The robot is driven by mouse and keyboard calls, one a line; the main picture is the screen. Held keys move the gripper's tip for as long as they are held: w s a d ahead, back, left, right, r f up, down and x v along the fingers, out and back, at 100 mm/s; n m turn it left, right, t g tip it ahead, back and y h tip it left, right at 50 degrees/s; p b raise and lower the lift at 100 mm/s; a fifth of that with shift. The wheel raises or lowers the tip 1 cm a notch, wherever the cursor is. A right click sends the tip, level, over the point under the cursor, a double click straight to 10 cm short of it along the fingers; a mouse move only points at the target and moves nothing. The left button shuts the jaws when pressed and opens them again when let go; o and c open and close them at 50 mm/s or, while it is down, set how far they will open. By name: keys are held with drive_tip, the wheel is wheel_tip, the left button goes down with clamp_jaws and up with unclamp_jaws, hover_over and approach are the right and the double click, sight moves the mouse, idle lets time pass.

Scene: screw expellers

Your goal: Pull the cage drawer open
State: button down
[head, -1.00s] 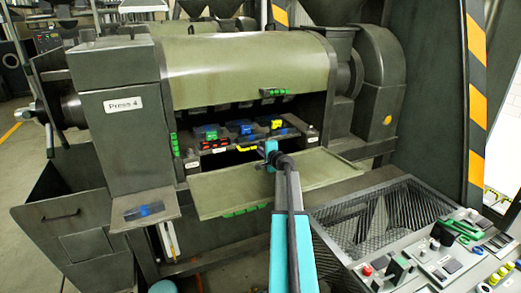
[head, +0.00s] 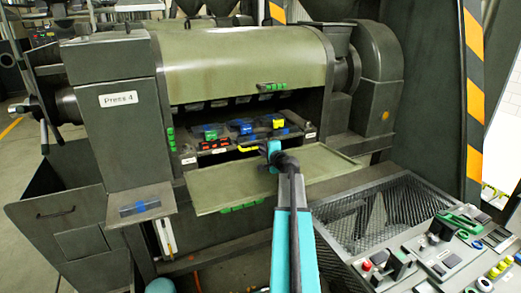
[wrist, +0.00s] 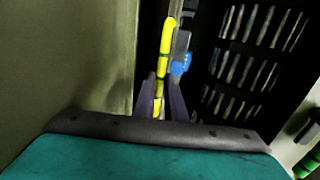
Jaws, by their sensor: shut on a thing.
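The press labelled Press 4 (head: 116,98) has a dark opening in its front. Inside it is a dark drawer front carrying a yellow bar handle (head: 247,148). My gripper (head: 268,150) is at the opening, above the lowered flap, beside the right end of this bar. In the wrist view my gripper (wrist: 161,95) is shut on a yellow bar handle with green bands (wrist: 166,40), which runs lengthwise between the fingers. The cage is mostly hidden; a dark slotted panel (wrist: 250,45) shows at the right of the wrist view.
A green-grey flap (head: 250,187) with a green handle lies lowered below the opening. The rounded hood (head: 245,60) is above. Blue, green and red blocks (head: 213,133) sit inside. A mesh guard (head: 375,215) and a control panel (head: 450,260) stand at the right front.

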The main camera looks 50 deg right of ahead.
drive_tip(key=c, duration=1.8)
unclamp_jaws()
drive_tip(key=shift+s, duration=0.1)
drive_tip(key=b+v, duration=0.3)
drive_tip(key=v, duration=0.9)
drive_tip(key=shift+s+a+f, duration=0.1)
drive_tip(key=shift+s+a, duration=0.05)
drive_tip(key=shift+s+a+r, duration=0.2)
drive_tip(key=shift+s, duration=0.35)
drive_tip(key=shift+c, duration=0.5)
